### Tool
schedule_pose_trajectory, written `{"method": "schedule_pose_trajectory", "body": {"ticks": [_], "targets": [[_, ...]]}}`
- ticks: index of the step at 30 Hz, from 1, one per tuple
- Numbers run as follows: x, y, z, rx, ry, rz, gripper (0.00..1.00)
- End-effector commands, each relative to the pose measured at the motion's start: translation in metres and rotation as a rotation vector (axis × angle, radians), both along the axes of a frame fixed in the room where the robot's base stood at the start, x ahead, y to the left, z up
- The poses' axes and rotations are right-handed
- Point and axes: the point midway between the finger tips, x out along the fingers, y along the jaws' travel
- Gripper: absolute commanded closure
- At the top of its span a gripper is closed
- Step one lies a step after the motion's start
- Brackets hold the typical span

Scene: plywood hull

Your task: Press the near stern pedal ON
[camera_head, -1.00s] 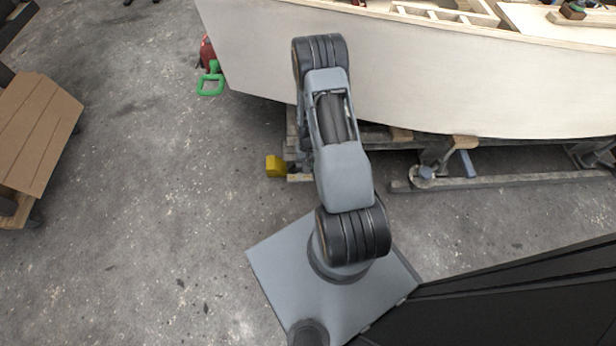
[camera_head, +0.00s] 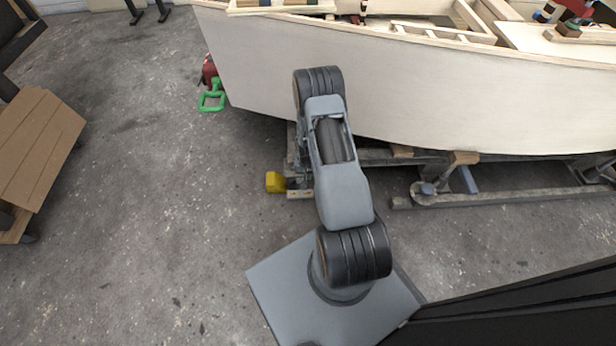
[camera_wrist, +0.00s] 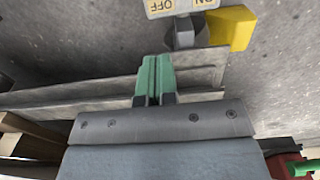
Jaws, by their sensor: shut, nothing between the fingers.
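The yellow pedal (camera_head: 276,182) sits low at the stern end of the hull's cradle, left of my arm in the head view. The yellow part lies on the ON side of the label. My gripper (camera_wrist: 154,62) is shut and empty, its green fingers over a grey cradle beam. The fingertips are below and left of the pedal in the picture, apart from it. My arm hides the gripper in the head view.
The pale plywood hull (camera_head: 420,95) rests above the cradle beams (camera_head: 500,198). A red object with a green handle (camera_head: 212,98) is beside the stern. A brown slatted bench (camera_head: 38,140) stands at the left. The concrete floor between is clear.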

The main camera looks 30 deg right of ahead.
Motion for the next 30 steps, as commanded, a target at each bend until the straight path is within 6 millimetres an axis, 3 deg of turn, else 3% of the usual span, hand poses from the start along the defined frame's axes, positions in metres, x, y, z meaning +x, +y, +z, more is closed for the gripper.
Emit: {"method": "schedule_pose_trajectory", "body": {"ticks": [1, 6, 15, 21, 30], "targets": [[-0.001, 0.000, -0.015, 0.001, 0.002, 0.000, 1.00], [-0.001, 0.000, -0.048, 0.001, 0.003, 0.000, 1.00], [-0.001, -0.001, -0.095, 0.001, 0.002, 0.000, 1.00], [-0.001, -0.001, -0.111, 0.001, 0.002, -0.001, 1.00], [-0.001, -0.001, -0.115, 0.000, 0.001, 0.000, 1.00]]}}
